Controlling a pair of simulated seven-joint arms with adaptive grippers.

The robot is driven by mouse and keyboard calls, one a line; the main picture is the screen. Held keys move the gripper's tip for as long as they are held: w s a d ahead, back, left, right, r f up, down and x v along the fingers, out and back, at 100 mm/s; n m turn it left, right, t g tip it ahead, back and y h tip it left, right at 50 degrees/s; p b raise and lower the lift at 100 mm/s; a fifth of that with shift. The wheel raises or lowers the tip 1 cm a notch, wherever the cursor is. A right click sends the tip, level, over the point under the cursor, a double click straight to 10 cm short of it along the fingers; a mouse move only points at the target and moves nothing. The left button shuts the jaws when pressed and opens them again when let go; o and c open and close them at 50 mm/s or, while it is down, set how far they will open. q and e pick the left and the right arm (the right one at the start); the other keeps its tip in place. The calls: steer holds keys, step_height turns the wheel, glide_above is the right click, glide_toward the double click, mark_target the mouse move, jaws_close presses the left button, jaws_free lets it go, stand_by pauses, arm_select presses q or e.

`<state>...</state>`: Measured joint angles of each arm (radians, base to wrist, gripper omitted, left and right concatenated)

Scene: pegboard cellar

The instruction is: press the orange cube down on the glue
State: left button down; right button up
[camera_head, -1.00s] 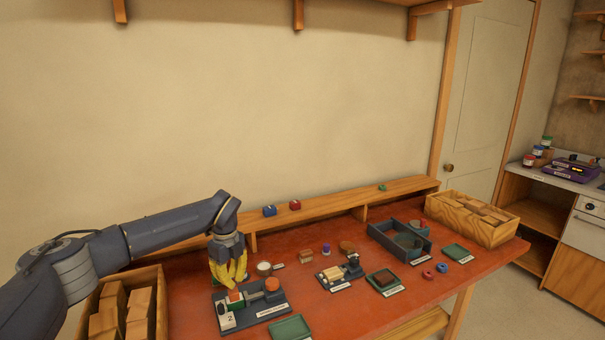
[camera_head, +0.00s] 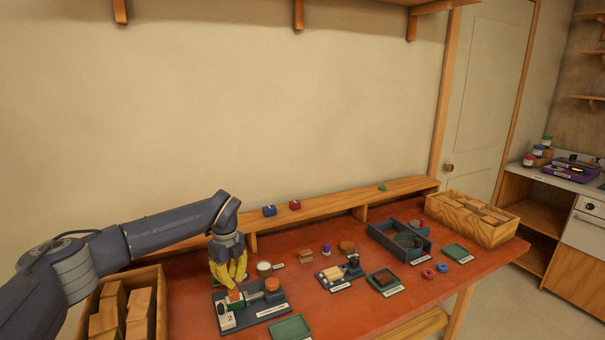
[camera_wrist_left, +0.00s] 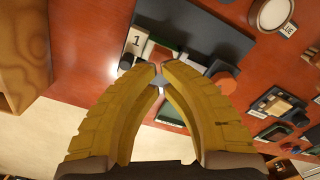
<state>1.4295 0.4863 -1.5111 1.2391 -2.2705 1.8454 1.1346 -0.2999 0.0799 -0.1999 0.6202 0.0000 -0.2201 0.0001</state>
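The orange cube (camera_head: 235,296) sits at a green block (camera_head: 237,306) on a dark fixture board (camera_head: 262,314) at the front left of the table. My left gripper (camera_head: 235,286) points down right at the cube, its yellow fingertips at the cube's top. In the left wrist view the fingertips (camera_wrist_left: 161,68) are nearly together with nothing seen between them, and the orange-red cube (camera_wrist_left: 154,52) shows just beyond them. Whether the tips touch it is hard to tell. The glue cannot be made out. My right gripper is not in view.
A numbered white block (camera_head: 227,321) and a round orange-brown piece (camera_head: 272,284) are on the same board. A wooden box of blocks (camera_head: 160,318) stands left. A green tray (camera_head: 291,328) lies in front. A white round dish (camera_head: 264,267) is behind. More small fixtures stand to the right.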

mark_target(233, 291)
arm_select(q)
steer(key=shift+f, duration=1.8)
stand_by(1.7)
steer(key=shift+r, duration=3.3)
